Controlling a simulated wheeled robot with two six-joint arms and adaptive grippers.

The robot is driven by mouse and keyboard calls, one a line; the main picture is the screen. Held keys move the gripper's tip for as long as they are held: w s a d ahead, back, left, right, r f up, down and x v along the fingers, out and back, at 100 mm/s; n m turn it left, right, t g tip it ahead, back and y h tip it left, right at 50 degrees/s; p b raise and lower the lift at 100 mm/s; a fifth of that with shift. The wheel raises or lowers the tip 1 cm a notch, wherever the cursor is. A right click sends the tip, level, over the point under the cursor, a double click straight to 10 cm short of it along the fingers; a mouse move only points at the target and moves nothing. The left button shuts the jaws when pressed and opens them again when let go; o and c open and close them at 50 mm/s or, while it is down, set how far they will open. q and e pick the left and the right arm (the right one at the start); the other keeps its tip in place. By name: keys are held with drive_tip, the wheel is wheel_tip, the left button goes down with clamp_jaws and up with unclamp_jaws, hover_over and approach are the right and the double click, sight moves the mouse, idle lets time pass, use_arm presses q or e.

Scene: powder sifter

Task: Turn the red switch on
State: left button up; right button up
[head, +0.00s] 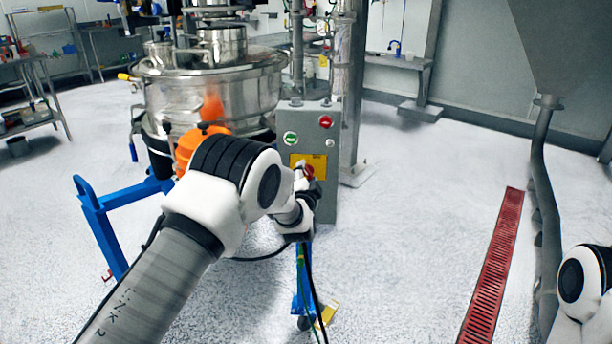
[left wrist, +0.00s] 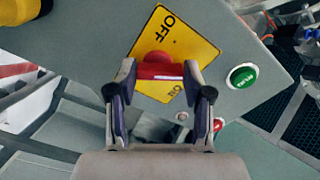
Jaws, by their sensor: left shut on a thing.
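The red switch (head: 309,172) sits on a yellow plate (head: 318,160) on the front of a grey control box (head: 318,200). In the left wrist view the red switch (left wrist: 158,68) has its bar lying between the two fingers, across the yellow plate (left wrist: 196,46). In the head view my wrist partly hides the switch. My right gripper is out of view.
A green button (head: 290,138) and a red button (head: 325,121) are above the plate. The steel sifter (head: 215,90) stands left of the box on a blue frame (head: 110,205). A red floor grate (head: 492,265) lies to the right, with open floor before it.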

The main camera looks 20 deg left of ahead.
use_arm(q)
drive_tip(key=m, duration=0.6)
drive_tip(key=shift+d, duration=0.1)
drive_tip(key=shift+m+p, duration=0.3)
drive_tip(key=o, duration=1.2)
drive_tip(key=shift+d, duration=0.1)
drive_tip(key=shift+c, duration=0.2)
drive_tip(key=v, duration=1.2)
